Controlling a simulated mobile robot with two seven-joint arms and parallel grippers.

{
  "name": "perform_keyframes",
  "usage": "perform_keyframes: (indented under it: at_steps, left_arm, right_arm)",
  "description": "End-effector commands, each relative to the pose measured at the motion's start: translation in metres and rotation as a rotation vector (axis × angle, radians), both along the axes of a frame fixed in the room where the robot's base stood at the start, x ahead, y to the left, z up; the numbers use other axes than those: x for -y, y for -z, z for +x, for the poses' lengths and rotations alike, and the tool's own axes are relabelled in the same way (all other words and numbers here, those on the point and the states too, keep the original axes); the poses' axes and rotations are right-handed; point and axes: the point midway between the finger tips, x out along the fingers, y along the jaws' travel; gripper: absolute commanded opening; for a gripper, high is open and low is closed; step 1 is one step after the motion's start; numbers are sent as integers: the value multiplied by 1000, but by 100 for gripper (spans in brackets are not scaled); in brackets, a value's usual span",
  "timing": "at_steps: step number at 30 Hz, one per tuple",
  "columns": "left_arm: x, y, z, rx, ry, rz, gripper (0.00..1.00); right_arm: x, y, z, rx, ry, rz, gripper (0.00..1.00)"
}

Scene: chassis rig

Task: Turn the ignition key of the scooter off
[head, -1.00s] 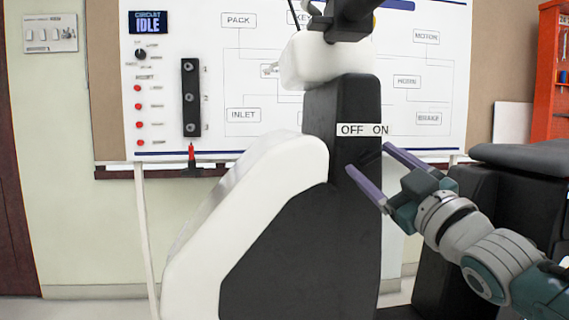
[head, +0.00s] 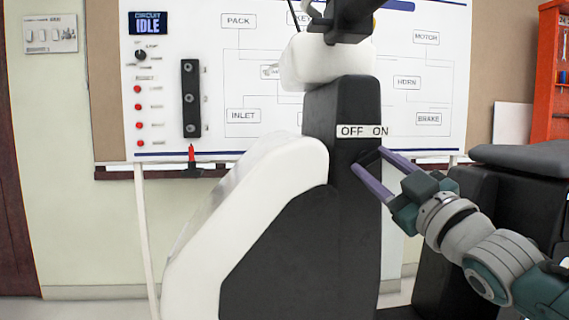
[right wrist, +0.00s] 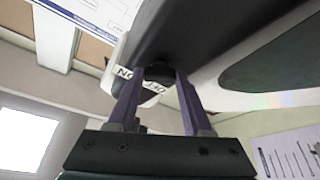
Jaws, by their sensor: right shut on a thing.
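The scooter's dark column (head: 342,105) stands upright in the middle of the head view, with a white label (head: 362,131) reading OFF on the left and ON on the right. Just below the label, my right gripper (head: 368,161) reaches in from the right with its purple fingers at the column. In the right wrist view the fingers (right wrist: 159,78) are shut on the dark ignition key (right wrist: 159,71), one on each side. The key is small and dark against the column, so I cannot tell which way it points. My left gripper is not in view.
The white front shield (head: 245,190) curves down to the left of the column. The dark seat (head: 520,157) is at the right, behind my right arm. A circuit board (head: 245,60) with a display reading IDLE (head: 150,22) stands behind. A red tool rack (head: 555,80) is at far right.

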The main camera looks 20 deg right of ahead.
Motion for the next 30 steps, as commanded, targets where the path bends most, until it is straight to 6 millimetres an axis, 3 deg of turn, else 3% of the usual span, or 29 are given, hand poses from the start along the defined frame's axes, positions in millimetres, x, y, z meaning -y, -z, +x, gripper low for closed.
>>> perform_keyframes:
  at_steps: [8, 30]
  left_arm:
    - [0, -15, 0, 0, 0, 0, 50]
    - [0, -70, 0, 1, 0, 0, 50]
  right_arm:
    - [2, -4, 0, -38, -1, -159, 0]
    - [4, -10, -1, -192, -1, -799, 0]
